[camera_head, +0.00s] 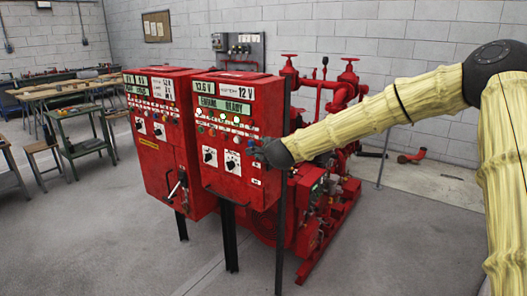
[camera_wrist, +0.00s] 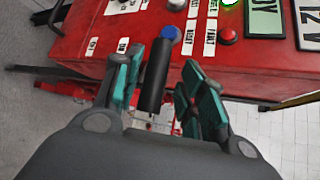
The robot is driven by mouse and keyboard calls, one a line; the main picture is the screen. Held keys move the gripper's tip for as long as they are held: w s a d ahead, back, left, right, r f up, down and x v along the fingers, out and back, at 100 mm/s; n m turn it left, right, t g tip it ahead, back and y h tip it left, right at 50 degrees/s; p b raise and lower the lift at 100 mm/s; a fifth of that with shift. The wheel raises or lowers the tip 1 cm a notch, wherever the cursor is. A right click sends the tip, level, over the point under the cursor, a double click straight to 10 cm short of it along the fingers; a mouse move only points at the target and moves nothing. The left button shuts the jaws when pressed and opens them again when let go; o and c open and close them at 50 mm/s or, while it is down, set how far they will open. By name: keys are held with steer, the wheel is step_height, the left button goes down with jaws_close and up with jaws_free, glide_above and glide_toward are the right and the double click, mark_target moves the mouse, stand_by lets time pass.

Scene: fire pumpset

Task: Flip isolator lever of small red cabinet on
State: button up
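The right-hand red cabinet (camera_head: 238,135) stands on dark posts and has lit displays, buttons and knobs. It also fills the top of the wrist view (camera_wrist: 60,45). My gripper (camera_head: 262,153) is at this cabinet's right front edge in the head view. In the wrist view my gripper (camera_wrist: 158,80) has its teal fingers apart. A black cylindrical handle (camera_wrist: 155,75), which looks like the isolator lever, lies between them. It is close to the left finger, with a gap to the right one; contact is unclear. In the head view my gripper hides this handle.
Another red cabinet (camera_head: 160,135) with a front lever (camera_head: 178,188) stands at left. Red pump machinery (camera_head: 320,200) stands behind and right of the cabinets, under my arm. Workbenches (camera_head: 75,115) are at far left. The floor in front (camera_head: 90,240) is clear.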

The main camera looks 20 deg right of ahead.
steer(key=shift+s+a, duration=0.1)
steer(key=v, duration=1.1)
steer(key=shift+s+r, duration=0.2)
steer(key=shift+s, duration=0.2)
steer(key=s+a+f+n+g, duration=0.2)
steer(key=s+f+n, duration=0.3)
steer(key=f, duration=0.8)
steer(key=s+a+f+n+g+y, duration=0.1)
steer(key=s+a+f+n+g, duration=0.15)
steer(key=s+f, duration=0.75)
steer(key=s+a+f+n+g, duration=0.2)
steer(key=s+f+n, duration=0.25)
steer(key=f, duration=1.15)
steer(key=s+d+f+n+g, duration=0.1)
steer(key=s+f, duration=0.4)
steer(key=s, duration=0.5)
steer(key=s+f+n+g, duration=0.4)
steer(key=s+f+n, duration=0.2)
steer(key=s, duration=0.5)
steer(key=s+d+f+n+g, duration=0.1)
steer(key=s+f+n+g, duration=0.1)
steer(key=s+f, duration=0.4)
steer(key=s+n, duration=0.1)
steer(key=s, duration=0.4)
steer(key=shift+s+d+n, duration=0.25)
steer(key=shift+d+n, duration=0.05)
steer(key=shift+g, duration=0.25)
